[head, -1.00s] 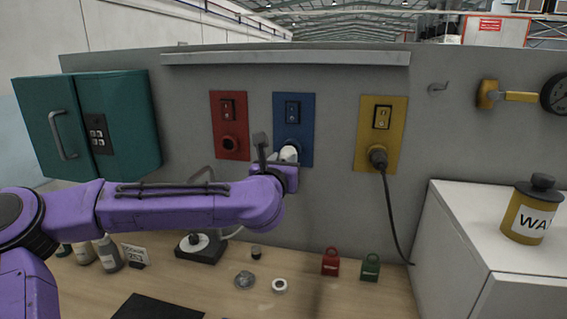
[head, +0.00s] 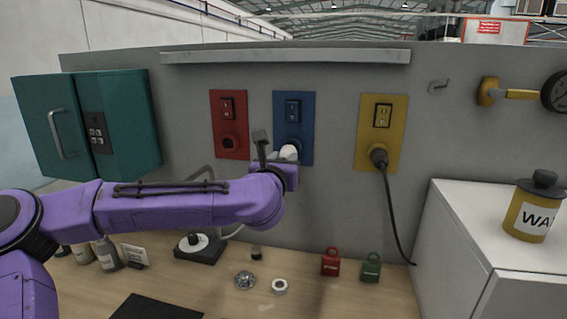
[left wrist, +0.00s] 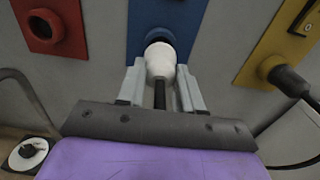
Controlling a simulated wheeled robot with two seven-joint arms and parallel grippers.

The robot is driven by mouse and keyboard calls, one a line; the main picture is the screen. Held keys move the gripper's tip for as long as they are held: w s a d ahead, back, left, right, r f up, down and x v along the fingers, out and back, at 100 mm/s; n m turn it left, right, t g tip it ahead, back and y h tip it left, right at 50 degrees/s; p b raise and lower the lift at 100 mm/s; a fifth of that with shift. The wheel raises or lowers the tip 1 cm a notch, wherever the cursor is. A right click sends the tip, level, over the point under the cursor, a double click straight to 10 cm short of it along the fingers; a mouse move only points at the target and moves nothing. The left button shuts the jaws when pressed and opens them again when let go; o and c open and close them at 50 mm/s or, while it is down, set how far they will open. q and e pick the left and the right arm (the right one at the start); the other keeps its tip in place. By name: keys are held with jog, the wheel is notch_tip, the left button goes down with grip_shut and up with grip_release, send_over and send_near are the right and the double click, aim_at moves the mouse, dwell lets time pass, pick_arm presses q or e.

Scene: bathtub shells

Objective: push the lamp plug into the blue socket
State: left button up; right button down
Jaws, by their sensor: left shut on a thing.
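The blue socket panel (head: 294,112) is on the grey wall between the red and yellow panels. The white lamp plug (left wrist: 160,62) is between the fingers of my left gripper (left wrist: 161,80), which is shut on it. In the left wrist view the plug's front end meets or overlaps the round opening of the blue socket (left wrist: 158,38); I cannot tell how deep it sits. In the head view the plug (head: 289,152) shows just past my left gripper (head: 283,163), at the lower part of the blue panel. My right gripper is not in view.
A red socket panel (head: 229,124) is to the left. A yellow panel (head: 381,130) with a black plug and hanging cord is to the right. A teal cabinet (head: 88,124) is at far left. Small padlocks (head: 330,262), a ring and a lamp base (head: 201,248) stand on the bench.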

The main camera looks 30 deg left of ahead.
pick_arm(q)
jog(key=shift+w, duration=0.1)
dwell(0.3)
jog(key=shift+w+a, duration=0.15)
jog(key=shift+w, duration=0.2)
jog(key=shift+x, duration=0.8)
jog(key=o, duration=1.1)
jog(key=shift+w, duration=0.15)
